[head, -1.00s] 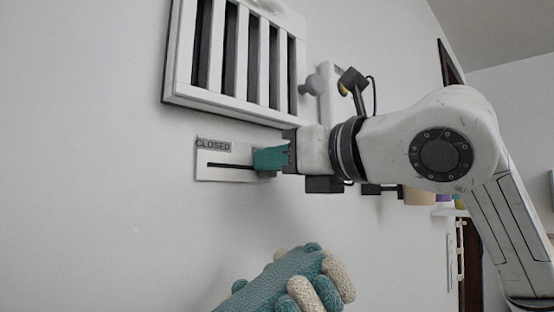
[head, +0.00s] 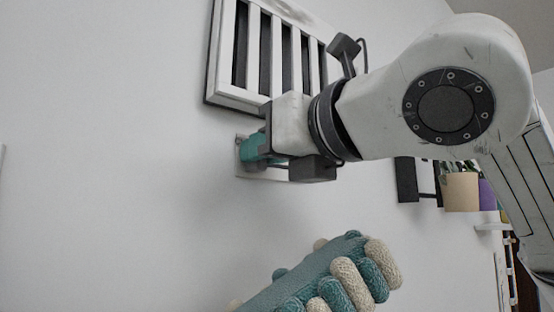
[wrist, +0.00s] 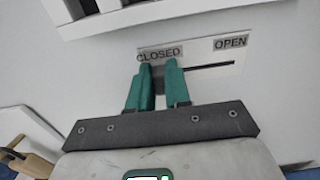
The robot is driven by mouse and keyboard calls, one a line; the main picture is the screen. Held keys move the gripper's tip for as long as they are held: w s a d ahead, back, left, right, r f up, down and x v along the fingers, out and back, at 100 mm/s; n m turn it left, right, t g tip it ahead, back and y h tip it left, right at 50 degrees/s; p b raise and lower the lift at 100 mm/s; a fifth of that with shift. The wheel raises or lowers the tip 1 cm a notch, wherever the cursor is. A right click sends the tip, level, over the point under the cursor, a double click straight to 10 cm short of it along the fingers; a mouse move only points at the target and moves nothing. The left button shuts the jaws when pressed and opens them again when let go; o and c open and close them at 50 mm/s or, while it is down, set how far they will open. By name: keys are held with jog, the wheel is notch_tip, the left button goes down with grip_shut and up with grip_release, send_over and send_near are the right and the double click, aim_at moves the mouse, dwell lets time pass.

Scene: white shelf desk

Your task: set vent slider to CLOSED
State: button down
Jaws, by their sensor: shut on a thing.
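The vent slider's white plate (head: 246,174) is on the wall below the vent grille. In the wrist view the plate (wrist: 197,57) has a CLOSED label (wrist: 160,53) at left, an OPEN label (wrist: 230,42) at right, and a dark slot (wrist: 215,69). My gripper (head: 250,149) is at the plate, its teal fingers covering the label area in the head view. In the wrist view my gripper (wrist: 157,66) is just below the CLOSED label, at the slot's left end. The slot to the right is bare.
The slatted vent grille (head: 240,97) stands out just above my gripper. A teal and cream knitted thing (head: 345,275) is below in the foreground. A potted plant (head: 461,190) stands at the right. The wall left of the plate is clear.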

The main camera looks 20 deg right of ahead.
jog(key=shift+s+a, duration=0.1)
jog(key=shift+a, duration=0.05)
jog(key=c, duration=1)
grip_release()
jog(key=shift+a, duration=0.1)
jog(key=shift+c, duration=0.2)
jog(key=b+v, duration=0.3)
jog(key=v, duration=0.7)
jog(key=shift+s, duration=0.4)
